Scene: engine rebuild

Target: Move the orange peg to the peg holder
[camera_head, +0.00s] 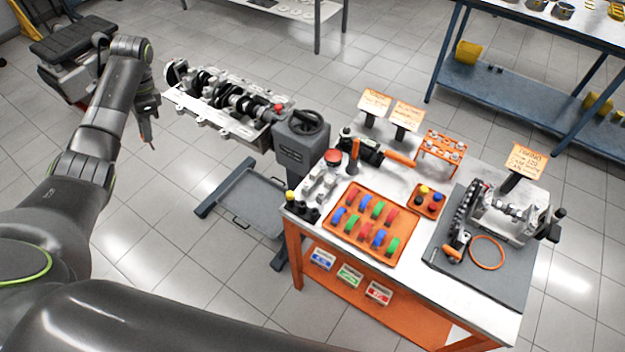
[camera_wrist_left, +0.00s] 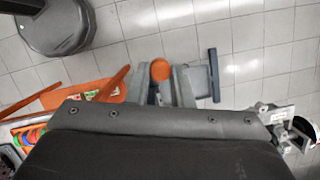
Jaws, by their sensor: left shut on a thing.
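My left gripper (camera_head: 147,128) is at the left of the head view, over open floor left of the engine block and well away from the orange workbench. In the left wrist view its fingers (camera_wrist_left: 165,90) are shut on the orange peg, whose round orange end (camera_wrist_left: 160,70) shows between them. In the head view only a small orange tip (camera_head: 153,147) shows below the fingers. My right gripper is not in view.
An engine block with a crankshaft (camera_head: 230,100) is on a grey stand (camera_head: 302,145) between gripper and bench. An orange tray (camera_head: 352,239) of coloured parts, a small orange rack (camera_head: 440,148) and a grey mat (camera_head: 470,268) crowd the bench top.

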